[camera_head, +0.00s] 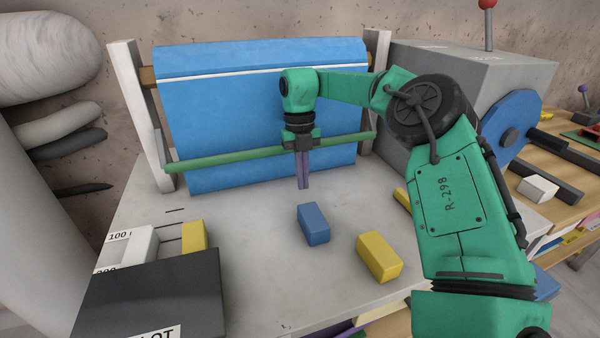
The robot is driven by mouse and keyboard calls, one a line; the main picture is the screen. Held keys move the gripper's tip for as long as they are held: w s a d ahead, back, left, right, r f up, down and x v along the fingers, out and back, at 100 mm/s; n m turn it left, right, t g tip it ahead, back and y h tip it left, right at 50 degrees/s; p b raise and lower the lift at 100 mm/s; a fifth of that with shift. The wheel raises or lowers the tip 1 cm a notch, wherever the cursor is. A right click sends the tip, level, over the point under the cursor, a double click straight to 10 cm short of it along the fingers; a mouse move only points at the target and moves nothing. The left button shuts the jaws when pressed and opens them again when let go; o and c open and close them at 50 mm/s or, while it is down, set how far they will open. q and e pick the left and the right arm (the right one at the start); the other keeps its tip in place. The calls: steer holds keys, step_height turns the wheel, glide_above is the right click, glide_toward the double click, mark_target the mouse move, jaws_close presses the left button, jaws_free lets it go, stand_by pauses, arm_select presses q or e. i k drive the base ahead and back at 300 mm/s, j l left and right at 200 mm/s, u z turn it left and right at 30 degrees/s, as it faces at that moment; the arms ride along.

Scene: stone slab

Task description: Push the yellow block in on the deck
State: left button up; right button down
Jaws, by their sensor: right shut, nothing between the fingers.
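A yellow block (379,257) lies on the stone slab (270,275) at front centre-right. A second yellow block (194,238) stands at the left, beside a white block and behind the dark grey box. A third yellow piece (402,200) is mostly hidden by my right arm. I cannot tell which one the task means. My right gripper (303,184) points down with its purple fingers shut and empty. It is in front of the blue drape, behind the blue block (314,223), with a gap between them. My left gripper is out of view.
A blue drape (240,110) hangs at the back, with a green bar (230,157) across it, between grey posts. A dark grey box (155,290) and a white block (128,249) occupy the left front. A grey machine with a blue disc (508,125) stands at right. Slab centre-front is clear.

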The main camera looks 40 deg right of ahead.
mark_target(380, 257)
steer(key=k, duration=1.5)
